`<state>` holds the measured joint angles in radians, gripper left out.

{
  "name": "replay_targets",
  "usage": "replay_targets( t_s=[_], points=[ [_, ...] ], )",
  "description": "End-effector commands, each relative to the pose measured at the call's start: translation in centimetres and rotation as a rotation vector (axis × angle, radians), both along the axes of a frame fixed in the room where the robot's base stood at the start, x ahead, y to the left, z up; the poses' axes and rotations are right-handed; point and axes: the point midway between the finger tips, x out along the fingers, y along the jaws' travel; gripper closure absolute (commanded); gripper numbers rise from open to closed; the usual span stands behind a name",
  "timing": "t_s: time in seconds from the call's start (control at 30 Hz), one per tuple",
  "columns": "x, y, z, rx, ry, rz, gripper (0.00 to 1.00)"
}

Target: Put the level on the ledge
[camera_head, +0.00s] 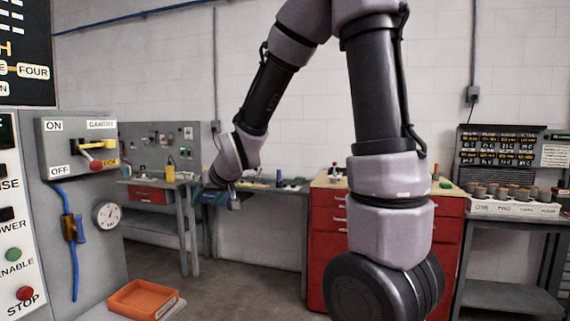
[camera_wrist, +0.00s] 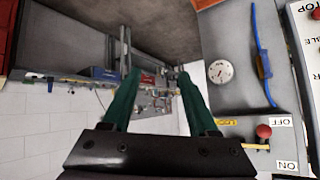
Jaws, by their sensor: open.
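My gripper (camera_head: 211,197) is left of centre in the head view, in front of the benches at the back. In the wrist view its two green fingers stand wide apart with nothing between them (camera_wrist: 160,77). A small blue object (camera_wrist: 104,73) shows on a bench left of the fingers in the wrist view, apart from them. It is too small to tell whether it is the level. I cannot make out a ledge for certain. The back bench (camera_head: 270,188) carries several small things that are hard to tell apart.
The control panel (camera_head: 55,190) with its switch, dial gauge (camera_head: 106,214) and blue cable stands at the left. An orange tray (camera_head: 140,299) sits beside it. A red drawer cabinet (camera_head: 325,240) is behind my arm. A bench with cups (camera_head: 515,208) is at the right.

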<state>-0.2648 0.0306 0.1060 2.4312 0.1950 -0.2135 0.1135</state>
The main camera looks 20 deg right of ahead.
Motion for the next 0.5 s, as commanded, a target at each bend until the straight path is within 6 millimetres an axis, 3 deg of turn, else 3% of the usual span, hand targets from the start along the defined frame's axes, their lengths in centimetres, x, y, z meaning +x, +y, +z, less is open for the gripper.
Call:
replay_targets(
  t_s=[0.03, 0.2, 0.33, 0.5],
  points=[
    [-1.0, -2.0, 2.2, 0.012, 0.012, -0.044, 0.4],
    [-6.3, -7.6, 7.1, 0.061, 0.105, -0.175, 0.4],
    [-11.5, -10.9, 9.8, 0.115, 0.176, -0.266, 0.4],
    [-17.8, -13.1, 11.9, 0.184, 0.252, -0.349, 0.4]
  ],
)
